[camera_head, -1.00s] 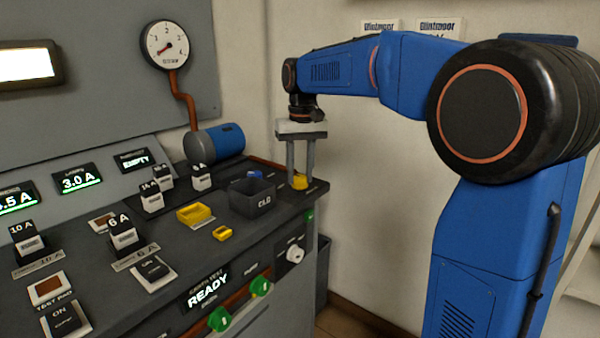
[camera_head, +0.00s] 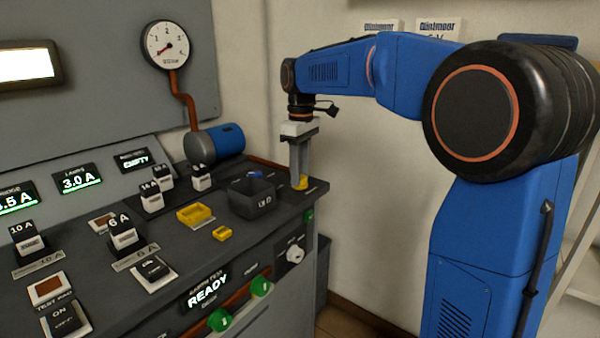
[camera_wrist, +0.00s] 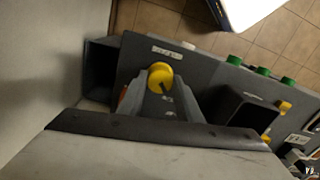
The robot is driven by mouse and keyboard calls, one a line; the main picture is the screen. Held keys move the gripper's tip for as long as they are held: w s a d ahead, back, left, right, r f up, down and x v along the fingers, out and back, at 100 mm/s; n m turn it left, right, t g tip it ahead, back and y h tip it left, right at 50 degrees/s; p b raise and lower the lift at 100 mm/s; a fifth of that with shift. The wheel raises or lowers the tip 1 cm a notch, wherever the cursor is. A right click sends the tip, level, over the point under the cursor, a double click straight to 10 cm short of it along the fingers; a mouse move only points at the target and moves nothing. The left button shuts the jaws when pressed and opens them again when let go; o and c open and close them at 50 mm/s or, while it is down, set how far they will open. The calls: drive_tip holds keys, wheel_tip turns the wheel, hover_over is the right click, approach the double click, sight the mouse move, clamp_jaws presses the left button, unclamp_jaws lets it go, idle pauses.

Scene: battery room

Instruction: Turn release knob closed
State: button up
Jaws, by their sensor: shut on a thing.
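The release knob (camera_head: 300,184) is a small yellow round knob on the right end of the dark console top. My gripper (camera_head: 300,172) points straight down over it, with its fingers around the knob and shut on it. In the head view the fingers line up one behind the other and hide part of the knob. In the wrist view the yellow knob (camera_wrist: 160,73) shows between the finger ends, with a dark mark on its face. A small label plate lies beside it.
A dark open bin (camera_head: 253,197) stands just left of the knob. Green knobs (camera_head: 261,286) line the console's front. The wall is close behind my gripper.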

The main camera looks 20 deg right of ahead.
drive_tip(key=shift+n, duration=0.3)
idle(0.4)
drive_tip(key=o, duration=1)
drive_tip(key=shift+o, duration=0.2)
drive_tip(key=shift+r, duration=0.1)
wheel_tip(320, 180, up, 17)
drive_tip(key=shift+w+d+r, duration=0.15)
drive_tip(key=shift+w, duration=0.05)
